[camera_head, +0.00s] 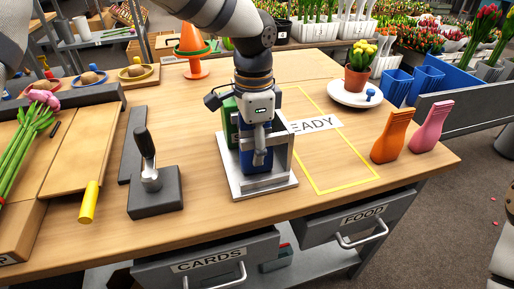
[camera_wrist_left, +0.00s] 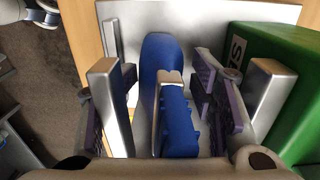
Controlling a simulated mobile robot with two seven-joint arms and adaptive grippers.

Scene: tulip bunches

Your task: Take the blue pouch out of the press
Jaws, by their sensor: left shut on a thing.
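The blue pouch (camera_head: 256,166) stands upright in the silver metal press (camera_head: 284,182), between its side posts on the base plate. In the left wrist view, the blue pouch (camera_wrist_left: 160,58) shows between the grey posts of the press (camera_wrist_left: 108,88), with a ribbed blue part in front of it. My left gripper (camera_head: 260,150) points down into the press from above. The pouch's lower part is partly hidden. My right gripper is not in view.
A lever on a grey block (camera_head: 155,195) is to the left. Orange (camera_head: 392,138) and pink (camera_head: 431,128) pouches stand at the right edge.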

